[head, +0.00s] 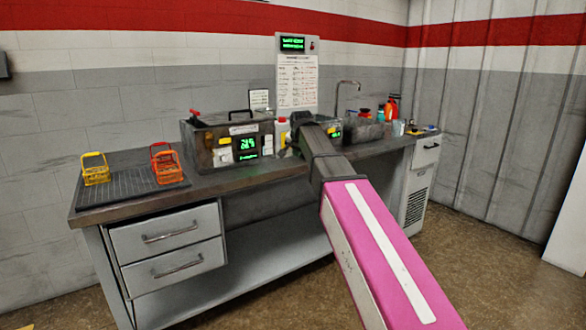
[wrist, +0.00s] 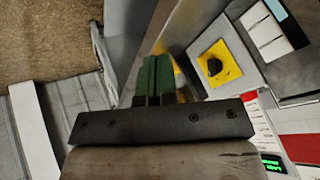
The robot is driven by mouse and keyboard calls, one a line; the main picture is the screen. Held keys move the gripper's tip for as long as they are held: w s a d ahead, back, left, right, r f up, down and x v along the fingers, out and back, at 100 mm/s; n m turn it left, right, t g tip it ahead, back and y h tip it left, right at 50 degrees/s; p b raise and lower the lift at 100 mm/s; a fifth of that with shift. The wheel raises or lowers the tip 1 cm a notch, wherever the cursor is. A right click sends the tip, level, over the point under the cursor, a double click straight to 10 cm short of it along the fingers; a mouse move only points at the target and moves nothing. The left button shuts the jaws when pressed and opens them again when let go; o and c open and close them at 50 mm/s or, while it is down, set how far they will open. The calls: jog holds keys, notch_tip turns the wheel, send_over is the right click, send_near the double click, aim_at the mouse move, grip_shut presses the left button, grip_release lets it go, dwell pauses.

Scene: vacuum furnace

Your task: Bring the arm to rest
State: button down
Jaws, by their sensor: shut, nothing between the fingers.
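My arm (head: 375,250), pink with a white stripe, reaches from the lower right of the head view up over the bench. Its dark far section crosses in front of the middle of the bench, and I cannot make out my gripper's fingers there. In the wrist view my gripper (wrist: 155,68) shows two green fingers side by side, shut with nothing between them. A yellow panel with a black knob (wrist: 214,66) lies beyond and to the right of the fingers. I see no contact with it.
The bench (head: 75,215) carries a grey unit with a green display (head: 225,145). A yellow basket (head: 95,170) and an orange basket (head: 166,165) stand on a black mat (head: 130,185) at left. Bottles (head: 391,108) and a tap (head: 340,95) are at right. Floor is open in front.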

jog(key=s+d+f+n+g, duration=0.1)
jog(key=s+d+f, duration=0.4)
jog(key=s+f, duration=0.5)
jog(key=s+d+f+n+g, duration=0.2)
jog(key=s+d+f, duration=0.4)
jog(key=f, duration=1.1)
jog(key=s+d+f+n+g, duration=0.2)
jog(key=s+d+f+g, duration=0.2)
jog(key=s+f, duration=0.9)
jog(key=shift+s+d+f+h, duration=0.2)
jog(key=shift+s+d+h, duration=0.2)
jog(key=shift+s+d, duration=0.7)
